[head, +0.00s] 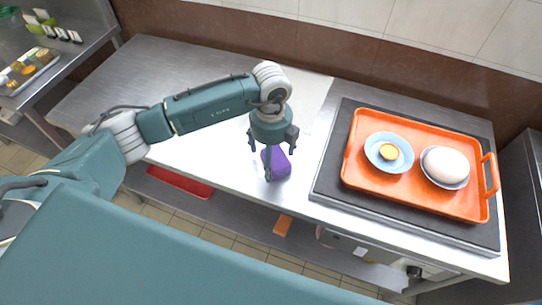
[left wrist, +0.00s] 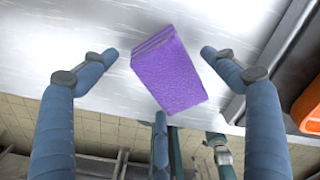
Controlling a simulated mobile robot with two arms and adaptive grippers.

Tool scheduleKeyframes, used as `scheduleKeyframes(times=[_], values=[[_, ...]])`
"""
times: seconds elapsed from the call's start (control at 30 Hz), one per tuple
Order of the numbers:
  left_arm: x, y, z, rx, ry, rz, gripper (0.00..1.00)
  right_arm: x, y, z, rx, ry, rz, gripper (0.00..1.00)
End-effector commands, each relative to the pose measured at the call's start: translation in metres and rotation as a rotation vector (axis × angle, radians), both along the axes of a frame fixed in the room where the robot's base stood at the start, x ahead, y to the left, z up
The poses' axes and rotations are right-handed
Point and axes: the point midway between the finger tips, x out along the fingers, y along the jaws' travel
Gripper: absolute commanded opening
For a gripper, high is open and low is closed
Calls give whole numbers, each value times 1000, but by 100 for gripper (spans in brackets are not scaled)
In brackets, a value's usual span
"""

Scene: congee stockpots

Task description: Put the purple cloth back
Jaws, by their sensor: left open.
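The purple cloth (head: 279,163) is a folded, block-like piece on the steel counter, near its front edge. In the left wrist view the cloth (left wrist: 169,72) lies tilted between my spread fingers, touching none that I can make out. My left gripper (head: 270,158) is open, pointing down right over the cloth; its fingers also show in the left wrist view (left wrist: 166,75). One finger hides part of the cloth in the head view. My right gripper is not in view.
An orange tray (head: 352,176) on a dark slab (head: 328,180) stands right of the cloth, holding a blue bowl (head: 375,150) with yellow contents and a bowl with a white rounded item (head: 447,164). A red tray (head: 180,182) and orange block (head: 283,225) lie on the lower shelf. The counter's left (head: 110,80) is clear.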

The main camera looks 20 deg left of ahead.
Motion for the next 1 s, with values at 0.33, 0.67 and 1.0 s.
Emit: scheduleKeyframes(times=[0.33, 0.67, 1.0], values=[[2, -1, 43, -2, -6, -1, 86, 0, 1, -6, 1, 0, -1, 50], [1, 0, 107, -1, -4, 0, 86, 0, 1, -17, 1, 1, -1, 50], [0, 0, 124, 0, 0, 0, 86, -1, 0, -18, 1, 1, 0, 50]])
